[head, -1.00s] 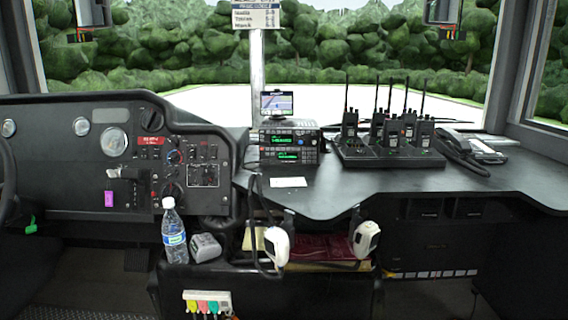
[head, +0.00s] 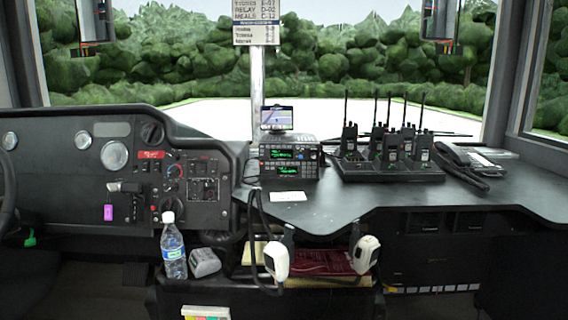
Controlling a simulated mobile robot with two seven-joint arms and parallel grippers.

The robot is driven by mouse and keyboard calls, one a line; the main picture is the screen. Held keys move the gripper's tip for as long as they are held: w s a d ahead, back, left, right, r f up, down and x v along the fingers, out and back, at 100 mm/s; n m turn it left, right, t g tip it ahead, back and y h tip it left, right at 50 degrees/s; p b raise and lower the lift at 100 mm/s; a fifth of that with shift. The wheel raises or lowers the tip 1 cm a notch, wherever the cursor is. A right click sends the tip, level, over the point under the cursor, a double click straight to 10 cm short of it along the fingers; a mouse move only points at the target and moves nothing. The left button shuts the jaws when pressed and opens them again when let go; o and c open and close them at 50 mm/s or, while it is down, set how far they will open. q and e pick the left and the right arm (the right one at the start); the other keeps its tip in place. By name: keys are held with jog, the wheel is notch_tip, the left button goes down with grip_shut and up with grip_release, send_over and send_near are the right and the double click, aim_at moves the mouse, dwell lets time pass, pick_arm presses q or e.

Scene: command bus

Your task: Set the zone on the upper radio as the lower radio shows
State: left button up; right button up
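The upper radio (head: 282,153) has a lit green display, and the lower radio (head: 286,171) has one too. The text on both displays is too small to read.
A small screen (head: 277,117) stands behind the radios, and a white card (head: 288,196) lies in front. A charger tray (head: 390,174) with several handheld radios is to the right.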

pick_arm(q)
jog(key=shift+w+r, duration=0.15)
jog(key=shift+w, duration=0.1)
jog(key=shift+s, duration=0.1)
jog(key=c, duration=0.6)
jog(key=shift+s, duration=0.2)
grip_shut()
jog(key=shift+w, duration=0.3)
jog(key=shift+s, duration=0.1)
dwell(0.6)
